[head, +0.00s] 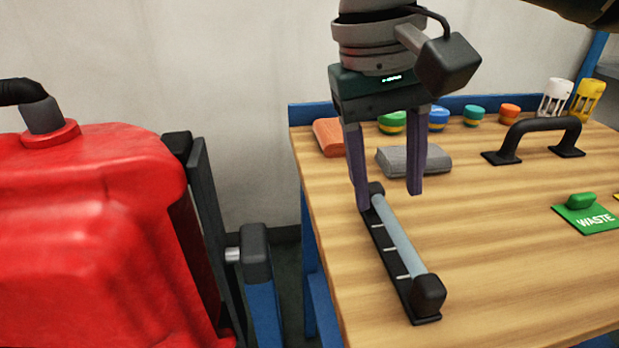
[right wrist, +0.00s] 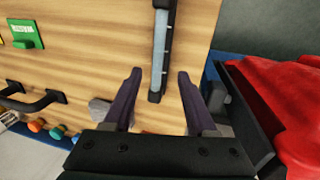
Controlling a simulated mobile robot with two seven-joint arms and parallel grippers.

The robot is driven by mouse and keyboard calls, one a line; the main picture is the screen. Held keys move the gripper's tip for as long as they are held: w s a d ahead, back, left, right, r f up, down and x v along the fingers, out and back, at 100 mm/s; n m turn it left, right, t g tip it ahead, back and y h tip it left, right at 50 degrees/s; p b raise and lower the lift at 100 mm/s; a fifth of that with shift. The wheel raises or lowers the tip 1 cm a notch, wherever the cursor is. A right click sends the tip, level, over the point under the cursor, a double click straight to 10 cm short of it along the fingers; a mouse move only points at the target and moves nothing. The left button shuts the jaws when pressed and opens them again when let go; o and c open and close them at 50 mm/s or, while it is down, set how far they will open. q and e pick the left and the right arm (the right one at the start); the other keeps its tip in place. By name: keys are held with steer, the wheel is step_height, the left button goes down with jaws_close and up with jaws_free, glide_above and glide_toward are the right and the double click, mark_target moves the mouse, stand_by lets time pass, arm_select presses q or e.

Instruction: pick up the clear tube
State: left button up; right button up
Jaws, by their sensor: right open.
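The clear tube (head: 400,236) is a pale grey-blue rod lying in a black holder (head: 390,262) with dark end blocks, near the left edge of the wooden table. My right gripper (head: 388,200) is open and points down over the far end of the holder, its fingers spread to either side. In the right wrist view the tube (right wrist: 161,40) runs up the picture ahead of my open right gripper (right wrist: 160,72), with the holder's end between the fingertips. Nothing is between the fingers as a grasp. My left gripper is not in view.
Behind the gripper lie a grey block (head: 436,160) and an orange block (head: 327,137). Several coloured caps, a black handle (head: 535,135) and a green WASTE plate (head: 588,218) are farther right. A red tank (head: 80,230) stands left.

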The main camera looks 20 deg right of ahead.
mark_target(394, 224)
steer(key=f, duration=0.1)
steer(key=d+f, duration=0.1)
steer(key=f, duration=0.1)
steer(key=s+f+b, duration=0.1)
steer(key=f, duration=0.1)
steer(key=shift+d+f, duration=0.2)
steer(key=shift+f, duration=0.05)
jaws_close()
steer(key=shift+w, duration=0.1)
stand_by(0.3)
